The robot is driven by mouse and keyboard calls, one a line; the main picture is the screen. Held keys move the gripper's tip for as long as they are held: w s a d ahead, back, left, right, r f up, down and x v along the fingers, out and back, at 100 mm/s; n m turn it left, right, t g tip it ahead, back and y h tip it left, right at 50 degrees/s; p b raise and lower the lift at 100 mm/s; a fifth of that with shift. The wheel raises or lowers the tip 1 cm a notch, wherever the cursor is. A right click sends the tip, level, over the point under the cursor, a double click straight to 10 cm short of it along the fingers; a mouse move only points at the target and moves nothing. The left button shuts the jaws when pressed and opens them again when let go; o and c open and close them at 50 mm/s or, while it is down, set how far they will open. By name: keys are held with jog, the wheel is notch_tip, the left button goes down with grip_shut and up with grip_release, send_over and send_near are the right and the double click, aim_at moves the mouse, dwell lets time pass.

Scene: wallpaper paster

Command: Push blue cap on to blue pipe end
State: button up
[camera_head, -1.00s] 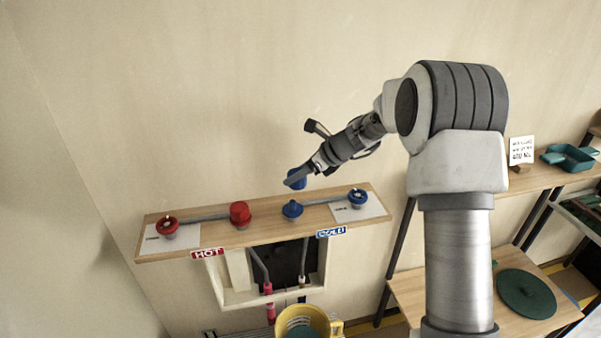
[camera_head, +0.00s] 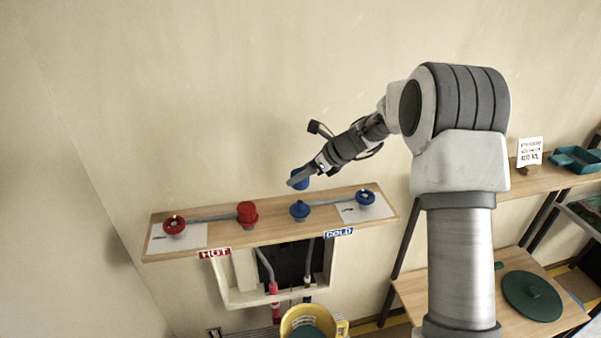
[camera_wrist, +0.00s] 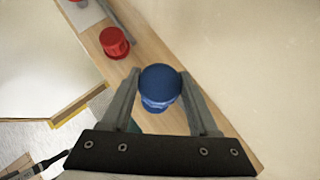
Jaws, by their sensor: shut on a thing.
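My gripper (camera_head: 302,180) is shut on a blue cap (camera_head: 300,178), held above the wooden shelf. In the wrist view the cap (camera_wrist: 159,82) sits between the two fingers of my gripper (camera_wrist: 160,88). The blue pipe end (camera_head: 299,209) stands on the shelf almost straight below the held cap in the head view, with a gap between them. In the wrist view the cap hides most of what is under it, though some blue shows just below it; I cannot tell if that is the pipe end.
The shelf (camera_head: 275,230) carries a red cap (camera_head: 247,211), a red valve wheel (camera_head: 174,225) and a blue valve wheel (camera_head: 365,198), with grey pipes running along it. HOT (camera_head: 214,253) and COLD (camera_head: 339,232) labels mark its front edge. A yellow bucket (camera_head: 303,317) is below.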

jog(key=b, duration=0.3)
send_over(301, 202)
jog(key=shift+a+f, duration=0.1)
jog(key=shift+f, duration=2.2)
jog(key=shift+f+b, duration=1.1)
jog(key=shift+f, duration=1.1)
jog(key=o, duration=1.4)
jog(key=b+v, duration=0.1)
jog(key=v, duration=1.6)
jog(key=shift+r, duration=0.2)
